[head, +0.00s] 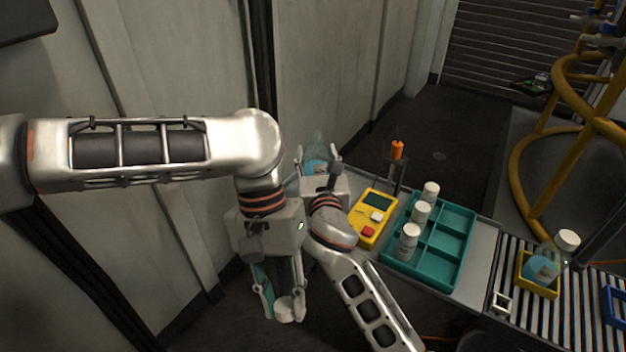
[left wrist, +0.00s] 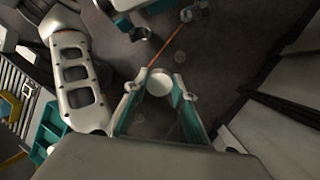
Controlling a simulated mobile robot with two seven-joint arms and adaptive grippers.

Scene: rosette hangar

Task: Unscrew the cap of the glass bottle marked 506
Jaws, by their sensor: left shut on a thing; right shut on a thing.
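My left gripper (head: 284,300) points down, left of the bench, and is shut on a white round cap (head: 285,309). The cap also shows between the fingertips in the left wrist view (left wrist: 160,83). My right gripper (head: 320,164) is above and behind the left one in the head view, shut on a glass bottle (head: 318,143) with blue contents low inside. This bottle's neck points up and shows no cap on it. The cap and the bottle are well apart. I cannot read any number on the bottle; the gripper hides part of it.
A yellow device (head: 372,217) and a teal tray (head: 457,249) with several white-capped bottles stand on the bench. Another white-capped glass bottle (head: 543,266) stands in a yellow bin (head: 536,288) on the roller conveyor (head: 515,300). A wall (head: 330,70) rises close behind.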

